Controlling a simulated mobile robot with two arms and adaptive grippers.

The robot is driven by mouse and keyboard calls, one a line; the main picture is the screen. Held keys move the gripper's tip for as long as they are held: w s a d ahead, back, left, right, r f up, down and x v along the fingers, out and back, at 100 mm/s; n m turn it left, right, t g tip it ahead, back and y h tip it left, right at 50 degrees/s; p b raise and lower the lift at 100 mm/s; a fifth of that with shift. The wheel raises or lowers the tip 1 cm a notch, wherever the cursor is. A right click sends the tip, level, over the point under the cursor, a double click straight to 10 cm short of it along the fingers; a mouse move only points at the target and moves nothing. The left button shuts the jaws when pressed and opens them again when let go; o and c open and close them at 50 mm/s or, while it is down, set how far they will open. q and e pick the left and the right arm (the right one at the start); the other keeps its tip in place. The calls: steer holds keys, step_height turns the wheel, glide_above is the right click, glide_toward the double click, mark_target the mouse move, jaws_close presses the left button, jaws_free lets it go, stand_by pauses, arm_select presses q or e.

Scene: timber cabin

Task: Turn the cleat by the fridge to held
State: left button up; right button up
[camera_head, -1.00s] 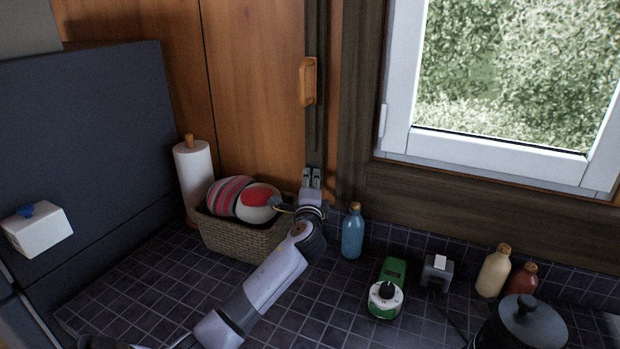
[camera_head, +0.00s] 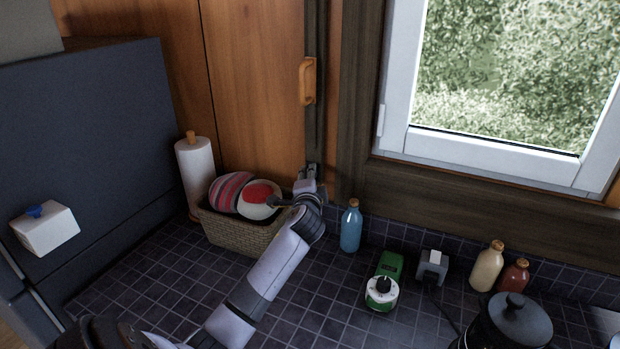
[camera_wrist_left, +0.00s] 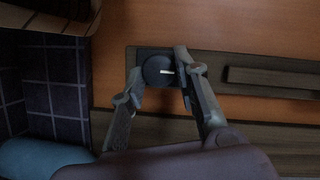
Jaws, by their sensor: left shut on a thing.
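The cleat is a dark round knob (camera_wrist_left: 152,71) with a short white mark, set on a dark plate on the wooden wall. In the left wrist view the white mark lies roughly level across the picture. My left gripper (camera_wrist_left: 158,68) has one finger on each side of the knob and is shut on it. In the head view the gripper (camera_head: 310,172) is at the wooden post behind the counter and hides the cleat. The dark fridge (camera_head: 90,125) stands at the left. My right gripper is not in view.
A wicker basket (camera_head: 235,237) with striped and red-white items stands beside my left arm. A paper roll (camera_head: 195,172) is left of it. A blue bottle (camera_head: 350,229) stands close to the gripper's right. An orange handle (camera_head: 308,82) is above. Open tiles lie in front.

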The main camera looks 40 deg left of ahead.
arm_select(q)
steer(key=o, duration=1.2)
steer(key=shift+c, duration=0.2)
steer(key=shift+d, duration=0.1)
steer(key=v, duration=1.2)
